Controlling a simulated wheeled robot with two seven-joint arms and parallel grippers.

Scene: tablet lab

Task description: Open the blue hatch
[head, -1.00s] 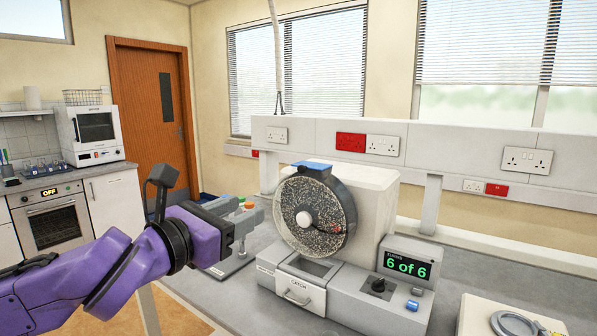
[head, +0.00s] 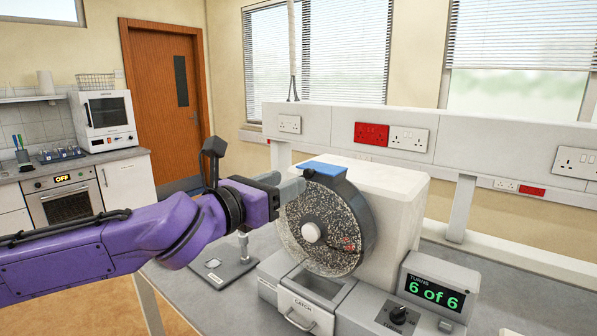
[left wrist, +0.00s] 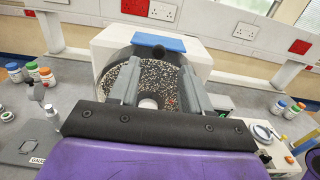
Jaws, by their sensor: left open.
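The blue hatch (head: 323,169) is a flat blue panel at the top of the rim of a round, clear-fronted drum (head: 328,225) full of pale specks. It looks shut. In the left wrist view the hatch (left wrist: 158,42) lies beyond my fingers, with a dark round part at its near edge. My left gripper (head: 290,188) is open and empty, just left of the hatch at the drum's upper front. In the left wrist view its two fingers (left wrist: 160,85) stand apart with the drum face between them; I cannot tell if they touch it. My right gripper is out of view.
Below the drum is a grey base with a catch drawer (head: 298,308), a dark knob (head: 398,314) and a display (head: 433,287) reading "6 of 6". A gauge stand (head: 215,265) stands left. Small bottles (left wrist: 47,76) and a dish (left wrist: 263,133) flank the machine.

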